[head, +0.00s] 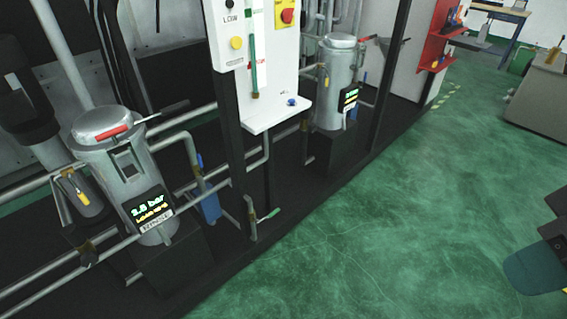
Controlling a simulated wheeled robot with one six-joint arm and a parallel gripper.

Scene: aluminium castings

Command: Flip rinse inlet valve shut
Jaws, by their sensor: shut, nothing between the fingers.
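A grey filter canister (130,185) stands at the left in the head view. Its display (150,205) shows a green bar reading and a yellow line; the label below appears to read RINSE. I cannot tell which is the rinse inlet valve. My gripper's fingers are not in view.
A second canister (335,85) with a display stands farther back. A green-handled valve (268,214) sits low near the skid edge. A white control panel (270,60) carries a red switch on yellow. Open green floor (400,220) lies to the right.

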